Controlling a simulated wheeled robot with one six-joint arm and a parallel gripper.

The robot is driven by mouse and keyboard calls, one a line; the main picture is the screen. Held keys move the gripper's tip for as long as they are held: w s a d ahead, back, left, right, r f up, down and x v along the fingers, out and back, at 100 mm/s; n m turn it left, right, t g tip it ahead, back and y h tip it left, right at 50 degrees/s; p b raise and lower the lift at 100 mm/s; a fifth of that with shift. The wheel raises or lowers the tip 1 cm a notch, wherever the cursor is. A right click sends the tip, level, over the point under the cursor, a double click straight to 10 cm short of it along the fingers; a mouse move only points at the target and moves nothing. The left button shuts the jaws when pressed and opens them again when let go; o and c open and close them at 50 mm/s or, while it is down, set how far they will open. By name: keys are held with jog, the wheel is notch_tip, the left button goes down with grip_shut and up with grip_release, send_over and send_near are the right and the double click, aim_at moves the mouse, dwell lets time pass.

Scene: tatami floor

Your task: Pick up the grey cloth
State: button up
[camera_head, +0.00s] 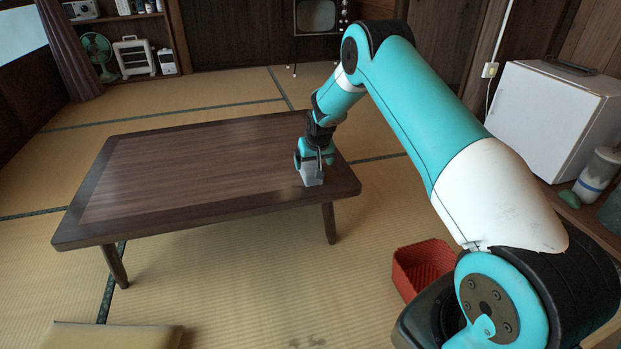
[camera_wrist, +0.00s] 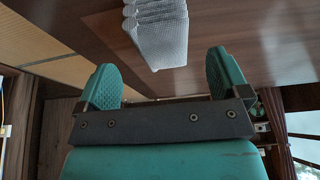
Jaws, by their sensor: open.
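The grey cloth (camera_head: 312,174) is a small folded block near the right end of the low wooden table (camera_head: 180,165). In the wrist view the cloth (camera_wrist: 158,32) shows several stacked folds and lies ahead of the fingertips, between their lines. My gripper (camera_head: 316,158) is at the cloth in the head view and covers part of it. In the wrist view my gripper (camera_wrist: 163,82) has its two teal fingers wide apart, with nothing between them. The cloth does not appear gripped.
A red basket (camera_head: 422,268) stands on the tatami to the right of the table. A white cabinet (camera_head: 550,115) is at the right. A cushion (camera_head: 110,336) lies at the front left. The rest of the tabletop is bare.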

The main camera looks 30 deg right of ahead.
aim_at(311, 168)
jog(key=b+x, duration=0.3)
jog(key=x, duration=0.2)
jog(key=shift+a+f+b, duration=0.1)
jog(key=shift+f+b, duration=0.2)
jog(key=shift+f, duration=0.05)
jog(key=shift+w+r, duration=0.1)
jog(key=shift+c, duration=0.4)
jog(key=c, duration=1)
jog(key=shift+r, duration=0.1)
notch_tip(311, 168, up, 20)
jog(key=p, duration=0.8)
